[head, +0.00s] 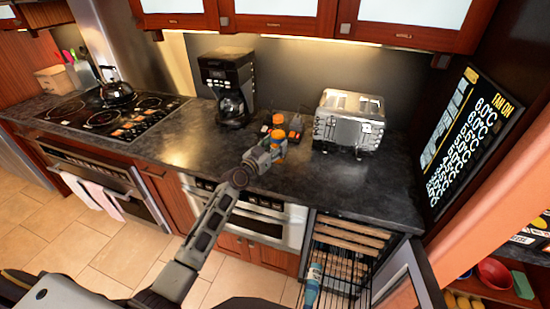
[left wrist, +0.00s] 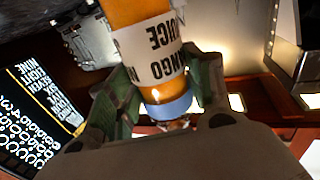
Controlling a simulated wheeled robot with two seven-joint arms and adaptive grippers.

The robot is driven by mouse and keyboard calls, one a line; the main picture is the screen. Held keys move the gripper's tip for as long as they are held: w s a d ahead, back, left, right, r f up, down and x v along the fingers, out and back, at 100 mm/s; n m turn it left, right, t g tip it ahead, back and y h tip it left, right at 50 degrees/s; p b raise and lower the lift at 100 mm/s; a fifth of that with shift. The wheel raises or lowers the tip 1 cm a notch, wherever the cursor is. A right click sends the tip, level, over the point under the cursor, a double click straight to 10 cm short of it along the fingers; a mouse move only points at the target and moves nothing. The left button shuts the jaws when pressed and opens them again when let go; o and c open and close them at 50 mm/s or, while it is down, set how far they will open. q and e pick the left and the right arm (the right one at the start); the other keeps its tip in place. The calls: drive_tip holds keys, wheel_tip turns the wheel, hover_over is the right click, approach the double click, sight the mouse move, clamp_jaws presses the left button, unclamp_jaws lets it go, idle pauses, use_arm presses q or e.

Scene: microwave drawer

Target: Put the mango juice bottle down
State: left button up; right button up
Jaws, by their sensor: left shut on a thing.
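The mango juice bottle (left wrist: 150,45) is orange with a white label and a blue cap in the left wrist view. It sits between the two fingers of my left gripper (left wrist: 162,85), which is shut on it near the cap end. In the head view my left gripper (head: 268,153) is over the dark countertop (head: 215,160), between the coffee maker and the toaster. Orange parts of the bottle (head: 278,137) show beside the fingers there. The gripper hides part of the bottle, and I cannot tell whether its base touches the counter. My right gripper is not in view.
A coffee maker (head: 229,85) stands left of the gripper, and a silver toaster (head: 349,122) stands right. A kettle (head: 116,92) is on the stove at left. A small dark object (head: 296,125) is close behind the gripper. An open wine rack (head: 345,245) and a bottle (head: 313,285) are below.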

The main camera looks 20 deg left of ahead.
sight(275, 163)
use_arm(q)
drive_tip(key=shift+f, duration=0.65)
drive_tip(key=shift+f+b, duration=0.8)
drive_tip(key=shift+f, duration=1.05)
drive_tip(key=shift+f, duration=0.15)
drive_tip(key=o, duration=1.3)
drive_tip(key=shift+b+v, duration=0.3)
drive_tip(key=shift+v, duration=3.2)
drive_tip(key=shift+b+v, duration=0.4)
drive_tip(key=shift+v, duration=2.15)
